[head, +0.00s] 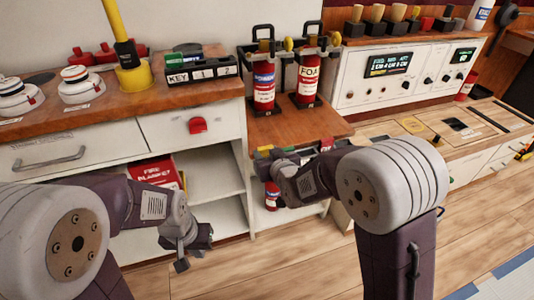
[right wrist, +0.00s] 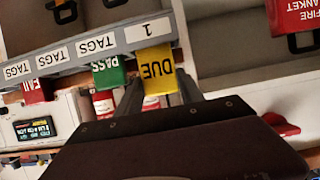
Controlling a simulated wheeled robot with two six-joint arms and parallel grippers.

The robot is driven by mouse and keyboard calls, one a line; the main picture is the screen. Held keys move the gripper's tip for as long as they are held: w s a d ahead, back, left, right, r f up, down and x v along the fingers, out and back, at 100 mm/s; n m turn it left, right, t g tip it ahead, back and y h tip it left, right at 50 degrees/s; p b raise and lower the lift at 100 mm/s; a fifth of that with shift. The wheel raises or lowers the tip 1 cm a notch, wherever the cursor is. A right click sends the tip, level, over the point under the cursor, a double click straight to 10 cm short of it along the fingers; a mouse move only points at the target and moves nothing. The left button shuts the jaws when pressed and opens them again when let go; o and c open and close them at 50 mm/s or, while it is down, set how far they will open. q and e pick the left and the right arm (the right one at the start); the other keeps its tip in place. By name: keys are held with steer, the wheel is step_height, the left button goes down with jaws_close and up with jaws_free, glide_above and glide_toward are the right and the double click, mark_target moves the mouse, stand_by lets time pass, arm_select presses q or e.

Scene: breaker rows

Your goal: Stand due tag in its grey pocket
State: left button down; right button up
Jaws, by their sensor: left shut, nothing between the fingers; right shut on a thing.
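The yellow due tag (right wrist: 156,78) is between the two fingers of my right gripper (right wrist: 157,92) in the right wrist view. The gripper is shut on it. The tag is at the edge of a grey strip (right wrist: 78,62) with white labels reading "TAGS" and "1", at the "1" end. I cannot tell whether it sits inside a pocket. The green pass tag (right wrist: 109,76) and a red tag (right wrist: 35,91) are along the same strip. In the head view my right arm hides most of this. My left gripper (head: 182,254) is shut and empty, low in front of the open shelves.
Two red extinguishers (head: 263,85) stand on a wooden ledge (head: 300,126) behind my right gripper. A key rack (head: 200,71) sits on the left counter. A red fire blanket box (head: 154,172) is on the shelf behind my left arm. The floor at right is clear.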

steer(key=shift+f+b, duration=1)
steer(key=shift+f, duration=0.25)
steer(key=o, duration=1.4)
steer(key=v, duration=0.9)
